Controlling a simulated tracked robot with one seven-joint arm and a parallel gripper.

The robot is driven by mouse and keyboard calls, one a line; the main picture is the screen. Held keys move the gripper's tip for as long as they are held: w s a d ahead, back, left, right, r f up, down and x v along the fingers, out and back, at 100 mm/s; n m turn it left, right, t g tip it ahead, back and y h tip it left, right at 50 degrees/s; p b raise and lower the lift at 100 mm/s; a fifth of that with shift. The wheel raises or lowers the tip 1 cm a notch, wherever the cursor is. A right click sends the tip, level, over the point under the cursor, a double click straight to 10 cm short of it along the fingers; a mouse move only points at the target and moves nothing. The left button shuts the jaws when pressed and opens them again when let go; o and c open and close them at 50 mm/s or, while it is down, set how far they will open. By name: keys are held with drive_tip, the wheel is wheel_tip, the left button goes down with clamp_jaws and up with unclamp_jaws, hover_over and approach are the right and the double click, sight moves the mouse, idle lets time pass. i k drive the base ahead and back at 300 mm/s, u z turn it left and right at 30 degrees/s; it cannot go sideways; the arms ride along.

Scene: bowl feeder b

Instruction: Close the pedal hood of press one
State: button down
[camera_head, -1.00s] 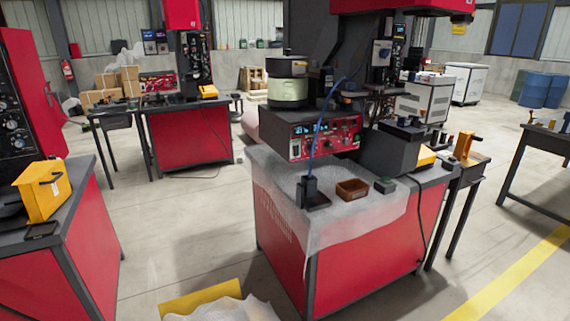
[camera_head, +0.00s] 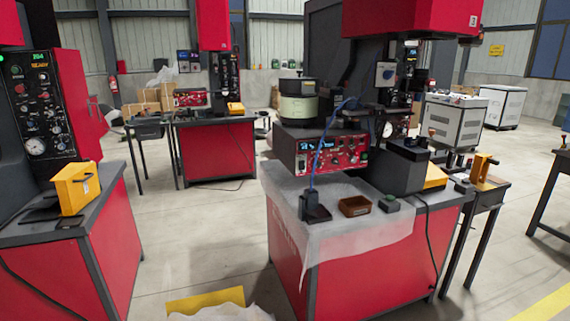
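Several yellow hoods are in view, and I cannot tell which press is press one. One yellow hood (camera_head: 76,188) stands raised on the left bench (camera_head: 103,192), beside a press with a dark control panel. Another yellow piece (camera_head: 435,177) lies low on the near right bench, partly hidden behind a dark box. A yellow bracket-like part (camera_head: 482,168) stands on the small side table to its right. A small yellow hood (camera_head: 235,108) sits on the far bench. My gripper is not in view.
The near right bench carries a feeder unit (camera_head: 320,153), a brown tray (camera_head: 355,206) and a translucent sheet (camera_head: 345,245) over its front edge. A cable hangs down its side. Open floor (camera_head: 205,225) lies between the benches. A pale crumpled sheet (camera_head: 225,313) is at the bottom edge.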

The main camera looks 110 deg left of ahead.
sight(77, 184)
drive_tip(key=u, duration=0.65)
drive_tip(key=i, duration=0.15)
drive_tip(key=u, duration=3.05)
drive_tip(key=i, duration=0.15)
drive_tip(key=u, duration=1.55)
drive_tip(key=i, duration=1)
drive_tip(key=z, duration=0.5)
